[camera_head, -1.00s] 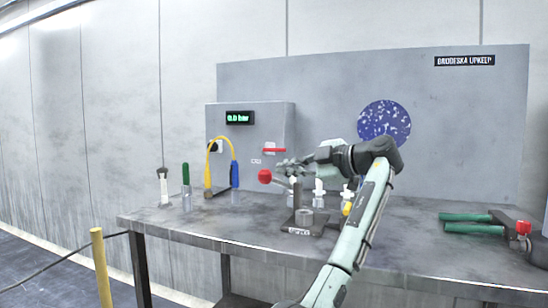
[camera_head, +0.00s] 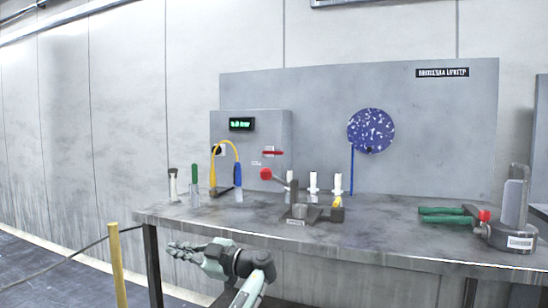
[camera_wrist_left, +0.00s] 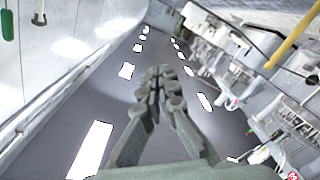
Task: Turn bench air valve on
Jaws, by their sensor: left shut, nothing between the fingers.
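A grey box (camera_head: 226,178) stands at the back left of the bench. It carries a small display (camera_head: 241,124) with green digits, too blurred to read surely, and a red handle (camera_head: 272,153) lying about level on its front, which looks like the air valve. My left gripper (camera_head: 184,250) is low in front of the bench's front edge, left of and well below the red handle, touching nothing. Its fingers are shut and empty, also in the left wrist view (camera_wrist_left: 163,88). The valve is not seen in that view. My right gripper is not in view.
A red ball knob (camera_head: 265,174) on a lever sticks up before the box. A yellow hose (camera_head: 226,143), green-handled tool (camera_head: 194,175) and white bottles (camera_head: 314,183) stand on the bench (camera_head: 390,222). Green-handled pliers (camera_head: 445,215) lie right. A yellow post (camera_head: 117,265) stands left.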

